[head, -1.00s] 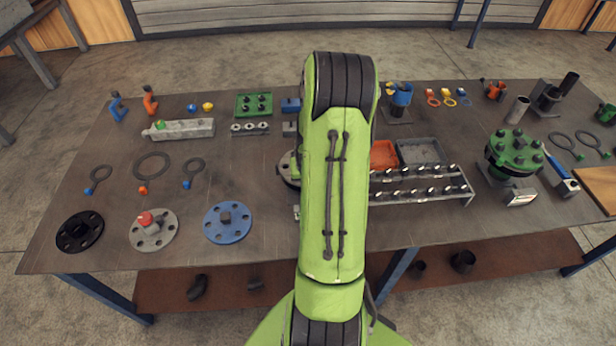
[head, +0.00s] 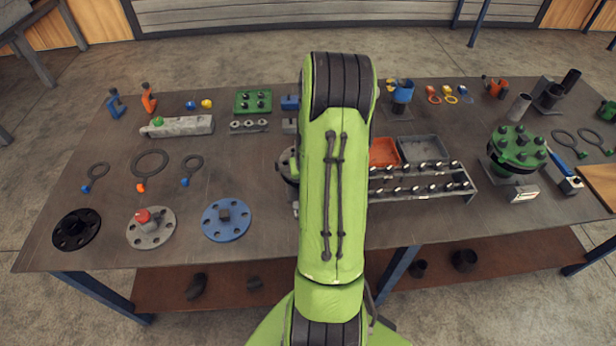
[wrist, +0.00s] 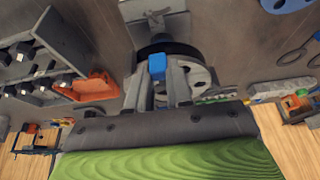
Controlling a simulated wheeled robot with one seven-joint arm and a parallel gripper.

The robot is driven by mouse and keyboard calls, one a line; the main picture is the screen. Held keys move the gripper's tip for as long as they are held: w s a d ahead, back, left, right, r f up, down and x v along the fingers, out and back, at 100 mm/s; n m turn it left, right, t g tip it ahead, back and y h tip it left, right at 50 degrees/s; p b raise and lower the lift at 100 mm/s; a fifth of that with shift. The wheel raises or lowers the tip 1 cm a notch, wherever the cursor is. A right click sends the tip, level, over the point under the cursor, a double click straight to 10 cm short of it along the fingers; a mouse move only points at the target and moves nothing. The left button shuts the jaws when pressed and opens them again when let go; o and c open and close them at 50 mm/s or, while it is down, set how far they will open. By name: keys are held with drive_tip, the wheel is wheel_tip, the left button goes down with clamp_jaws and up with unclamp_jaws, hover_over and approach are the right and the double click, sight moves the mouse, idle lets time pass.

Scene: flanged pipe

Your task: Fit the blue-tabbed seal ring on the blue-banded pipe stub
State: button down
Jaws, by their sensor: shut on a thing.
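In the wrist view my gripper (wrist: 172,88) is shut on the blue tab (wrist: 157,66) of a seal ring. The dark ring (wrist: 160,48) shows only in part beyond the tab, directly at a grey round flange (wrist: 198,76). I cannot tell whether the ring is around a pipe stub or only over it, and no blue band can be made out there. In the head view my green arm hides the gripper, the held ring and most of this flange (head: 283,165).
Loose tabbed rings (head: 150,163) and flange discs (head: 227,220) lie at the left. A bolt rack (head: 420,190), an orange bin (head: 383,152) and a grey bin (head: 424,149) stand right of my arm. A green flanged assembly (head: 516,150) stands farther right. Bare bench lies left of my arm.

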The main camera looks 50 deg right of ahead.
drive_tip(key=shift+f+b, duration=0.5)
drive_tip(key=shift+b, duration=0.05)
drive_tip(key=c, duration=0.9)
unclamp_jaws()
drive_tip(key=shift+c, duration=0.2)
